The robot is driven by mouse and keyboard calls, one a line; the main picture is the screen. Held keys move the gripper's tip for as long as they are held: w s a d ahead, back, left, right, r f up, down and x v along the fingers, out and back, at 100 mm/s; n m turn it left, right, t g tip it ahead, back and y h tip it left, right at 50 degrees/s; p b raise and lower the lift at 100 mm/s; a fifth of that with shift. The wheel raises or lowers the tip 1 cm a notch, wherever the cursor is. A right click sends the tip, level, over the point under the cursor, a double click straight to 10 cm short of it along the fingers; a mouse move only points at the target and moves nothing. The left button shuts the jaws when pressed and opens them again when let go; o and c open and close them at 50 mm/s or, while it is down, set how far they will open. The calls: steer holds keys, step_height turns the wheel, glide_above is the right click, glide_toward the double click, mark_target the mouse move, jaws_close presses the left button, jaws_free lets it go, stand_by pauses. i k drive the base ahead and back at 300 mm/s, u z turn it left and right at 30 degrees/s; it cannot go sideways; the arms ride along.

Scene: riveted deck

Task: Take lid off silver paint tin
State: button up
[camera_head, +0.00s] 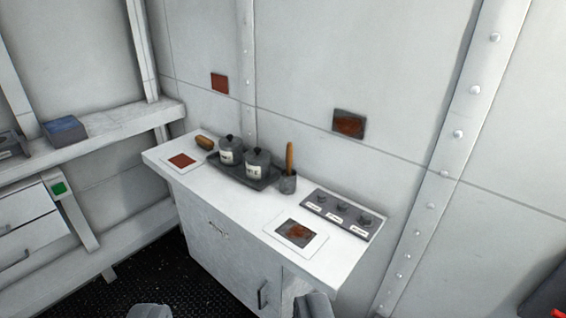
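Two grey metal tins with labels stand upright, close together, on a dark tray (262,183) on a white cabinet top. The left tin (226,157) and the right tin (252,169) each wear a dark lid with a knob. The left lid (231,144) and the right lid (258,157) both sit on their tins. The labels are too small to read surely, so I cannot tell which tin is the silver paint. My gripper (232,309) shows at the bottom edge as two grey fingertips wide apart, with nothing seen between them. It is well short of the tins.
A brush pot (288,184) with a wooden handle stands right of the tray. A brown brush (205,143) lies at the left. Sample cards and a panel with knobs (341,214) lie on the cabinet top (245,205). A riveted wall rises behind. Dark floor (150,285) is clear.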

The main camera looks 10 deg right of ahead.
mark_target(256, 154)
steer(key=u, duration=0.85)
steer(key=k, duration=1.15)
steer(key=u, duration=1)
steer(key=i, duration=1.25)
steer(key=z, duration=0.45)
steer(key=i, duration=1.25)
steer(key=z, duration=0.65)
steer(key=i, duration=1.3)
steer(key=z, duration=1.25)
steer(key=i, duration=1)
steer(key=z, duration=0.8)
